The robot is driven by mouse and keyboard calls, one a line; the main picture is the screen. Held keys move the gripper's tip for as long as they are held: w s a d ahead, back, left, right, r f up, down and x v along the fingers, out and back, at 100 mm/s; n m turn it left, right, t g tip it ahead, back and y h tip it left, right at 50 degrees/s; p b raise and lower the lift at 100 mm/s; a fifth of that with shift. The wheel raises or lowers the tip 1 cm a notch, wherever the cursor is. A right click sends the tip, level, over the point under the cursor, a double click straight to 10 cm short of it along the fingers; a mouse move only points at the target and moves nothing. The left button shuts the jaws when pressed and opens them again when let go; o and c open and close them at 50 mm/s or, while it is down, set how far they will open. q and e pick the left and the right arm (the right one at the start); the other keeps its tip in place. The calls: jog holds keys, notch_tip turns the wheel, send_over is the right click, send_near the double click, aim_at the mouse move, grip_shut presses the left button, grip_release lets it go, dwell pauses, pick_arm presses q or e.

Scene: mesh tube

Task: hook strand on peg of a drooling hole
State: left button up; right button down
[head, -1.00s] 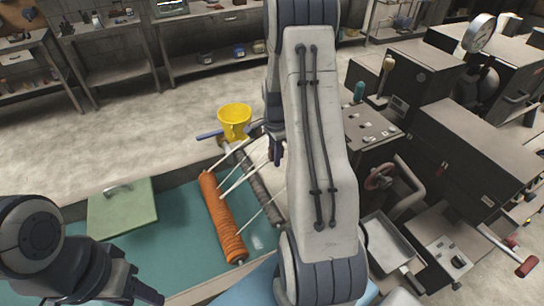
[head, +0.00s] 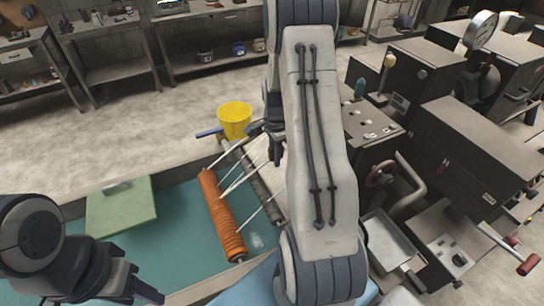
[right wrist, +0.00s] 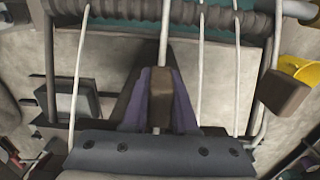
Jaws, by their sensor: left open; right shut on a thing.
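An orange ribbed tube (head: 222,215) lies along the teal bench in the head view. A dark ribbed tube (head: 262,188) lies beside it, partly behind my right arm. White strands (head: 242,180) run between the two tubes. My right gripper (head: 276,152) is over the far end of the dark tube, with its purple fingers (right wrist: 158,100) shut on a white strand (right wrist: 165,35) in the right wrist view. Other strands (right wrist: 201,70) run beside it. I cannot make out the hole or its peg. My left gripper (head: 150,294) is open and empty at the lower left, away from the tubes.
A green board (head: 122,207) lies on the teal bench (head: 180,250) at left. A yellow bucket (head: 235,119) stands beyond the tubes. Dark machines (head: 465,150) and a metal tray (head: 390,243) crowd the right. The bench between board and orange tube is clear.

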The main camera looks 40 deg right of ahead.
jog(key=shift+f+b, duration=0.55)
jog(key=shift+f, duration=0.35)
dwell(0.5)
jog(key=c, duration=0.6)
grip_release()
jog(key=shift+r, duration=0.1)
